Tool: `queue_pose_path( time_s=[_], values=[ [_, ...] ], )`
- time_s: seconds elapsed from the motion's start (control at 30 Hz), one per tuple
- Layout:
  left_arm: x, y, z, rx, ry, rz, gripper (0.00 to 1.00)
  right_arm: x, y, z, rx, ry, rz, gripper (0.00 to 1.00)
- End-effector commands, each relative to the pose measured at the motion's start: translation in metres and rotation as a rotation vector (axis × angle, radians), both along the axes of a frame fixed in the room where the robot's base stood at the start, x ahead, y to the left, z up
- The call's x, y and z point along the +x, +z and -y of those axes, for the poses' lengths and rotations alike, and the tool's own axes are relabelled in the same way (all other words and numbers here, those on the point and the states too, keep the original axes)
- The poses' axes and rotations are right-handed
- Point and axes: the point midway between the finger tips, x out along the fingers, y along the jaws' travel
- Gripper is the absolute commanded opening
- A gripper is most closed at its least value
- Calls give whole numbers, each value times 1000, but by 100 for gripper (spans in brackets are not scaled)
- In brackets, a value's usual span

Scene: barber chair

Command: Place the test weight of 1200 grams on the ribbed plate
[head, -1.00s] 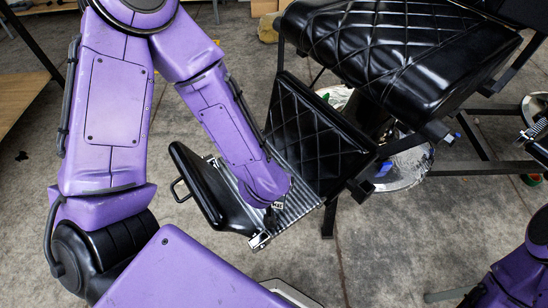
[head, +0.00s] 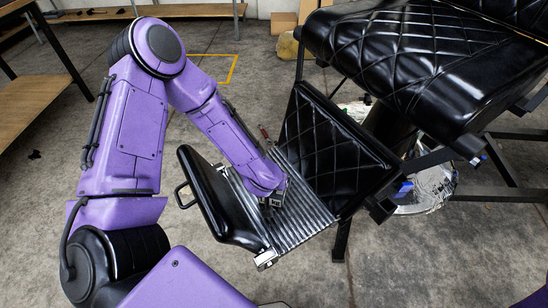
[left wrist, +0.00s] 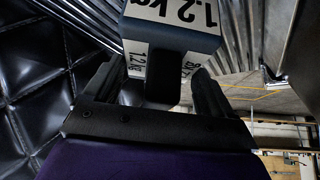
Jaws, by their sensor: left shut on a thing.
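The test weight (left wrist: 172,42) is a dark block with white labels reading 1.2 kg. My left gripper (left wrist: 160,85) is shut on it, with one finger on each side. In the head view my left gripper (head: 272,199) is over the ribbed plate (head: 307,218), and my wrist hides most of the weight. The ribbed plate is the metal footrest of the barber chair, between two black pads. I cannot tell whether the weight touches the plate. My right gripper is out of view.
A black quilted pad (head: 335,145) rises right of the plate, and a smooth black pad (head: 215,195) stands at its left. A small red-handled thing (head: 264,132) is at the plate's far end. The chair seat (head: 400,60) overhangs at upper right.

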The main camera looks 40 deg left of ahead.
Motion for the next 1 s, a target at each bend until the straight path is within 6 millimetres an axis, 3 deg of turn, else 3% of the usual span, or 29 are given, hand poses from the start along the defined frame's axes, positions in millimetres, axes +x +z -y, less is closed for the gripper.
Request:
queue_pose_path(
  time_s=[0.27,0.3,0.33,0.67,1.0],
  values=[
    [1,0,1,0,-3,3,0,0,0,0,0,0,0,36],
    [0,-2,0,0,-2,-1,88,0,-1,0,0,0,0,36],
    [0,-1,0,0,-2,-1,98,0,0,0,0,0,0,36],
    [-2,7,2,-1,-3,0,100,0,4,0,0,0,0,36],
    [-43,79,17,1,-4,2,100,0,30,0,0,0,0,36]
  ],
)
